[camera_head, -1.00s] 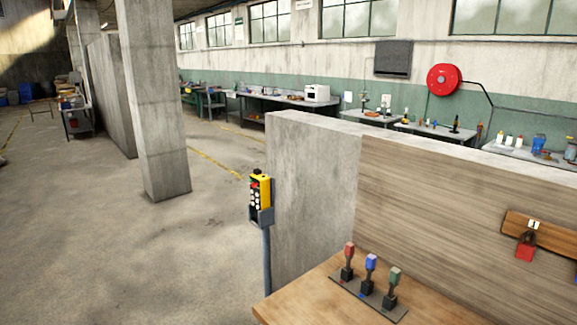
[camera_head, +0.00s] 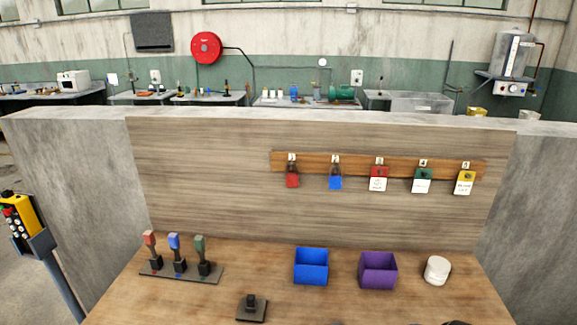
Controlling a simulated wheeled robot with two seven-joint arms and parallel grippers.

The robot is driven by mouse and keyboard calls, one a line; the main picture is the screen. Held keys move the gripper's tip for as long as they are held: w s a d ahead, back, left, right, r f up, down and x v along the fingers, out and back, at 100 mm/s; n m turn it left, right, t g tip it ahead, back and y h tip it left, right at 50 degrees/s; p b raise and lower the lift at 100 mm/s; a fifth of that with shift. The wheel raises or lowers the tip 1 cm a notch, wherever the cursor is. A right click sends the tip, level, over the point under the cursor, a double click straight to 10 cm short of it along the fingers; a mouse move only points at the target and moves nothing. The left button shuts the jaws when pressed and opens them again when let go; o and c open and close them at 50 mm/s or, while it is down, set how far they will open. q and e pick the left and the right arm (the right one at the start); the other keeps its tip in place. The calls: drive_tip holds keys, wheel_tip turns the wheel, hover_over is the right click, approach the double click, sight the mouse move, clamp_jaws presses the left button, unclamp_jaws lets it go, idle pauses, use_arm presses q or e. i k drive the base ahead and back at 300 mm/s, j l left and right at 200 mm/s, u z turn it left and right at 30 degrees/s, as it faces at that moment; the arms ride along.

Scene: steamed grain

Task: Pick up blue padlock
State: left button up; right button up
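The blue padlock (camera_head: 335,182) hangs on the wooden rack (camera_head: 400,168) under the tag marked 2. A red padlock (camera_head: 292,180) hangs to its left, under tag 1. A red-and-white tag (camera_head: 379,180) hangs to its right. The blue padlock faces me and nothing covers it.
The wooden table (camera_head: 220,300) bears three coloured levers (camera_head: 175,256) at left, a small black device (camera_head: 251,306), a blue bin (camera_head: 311,267), a purple bin (camera_head: 378,270) and a white round container (camera_head: 437,270). A yellow control pendant (camera_head: 22,222) stands left of the table.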

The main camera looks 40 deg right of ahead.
sight(334, 180)
drive_tip(key=z, duration=1.7)
